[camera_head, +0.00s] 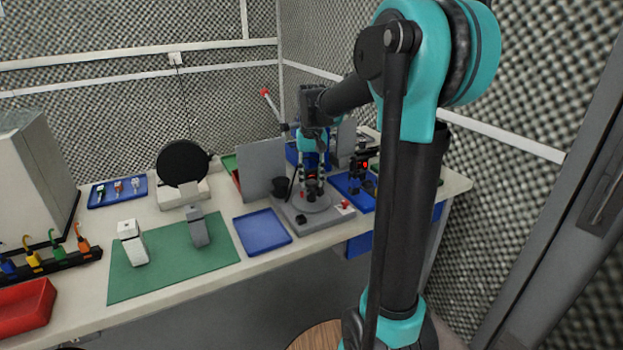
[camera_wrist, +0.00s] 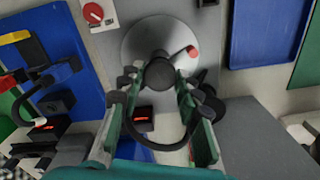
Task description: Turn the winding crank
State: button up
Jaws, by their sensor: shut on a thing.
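The winding crank has a pale round disc (camera_wrist: 140,40) on a grey base, with a dark round knob (camera_wrist: 160,73) near the disc's edge and a light peg with a red end (camera_wrist: 185,56) beside it. In the head view the disc (camera_head: 318,206) lies at the back right of the bench. My gripper (camera_wrist: 160,84) is over the disc, with its two fingers closed on either side of the dark knob. In the head view my gripper (camera_head: 312,180) points down at the crank, and its fingers partly cover the knob.
A red dial (camera_wrist: 93,13) sits on a white plate by the disc. A grey upright panel (camera_head: 262,165) stands left of the crank. A blue tray (camera_head: 262,231) lies in front, and another blue tray (camera_head: 352,188) with dark devices is to the right.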

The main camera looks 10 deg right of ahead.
jog(key=shift+m, duration=13.9)
jog(key=shift+m, duration=0.4)
jog(key=o, duration=1.2)
jog(key=shift+c, duration=0.2)
